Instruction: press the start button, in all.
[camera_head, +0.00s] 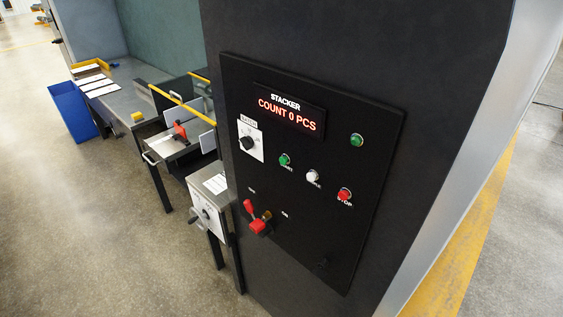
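The black control panel (330,225) is mounted on a dark machine column in the middle of the view. Its red display (287,114) reads "COUNT 0 PCS" under the word "STACKER". The green start button (284,159) sits below the display, at the left end of a row. A white button (312,176) is in the middle of that row and the red stop button (344,194) is at its right end. Neither of my grippers shows in the view, and nothing covers the buttons.
A green lamp (356,140) is at the panel's upper right. A black selector knob (247,142) and a red-handled switch (257,222) are on its left side. A metal table (122,75) with guides and a blue bin (72,110) stand left. Open floor (80,220) lies at lower left.

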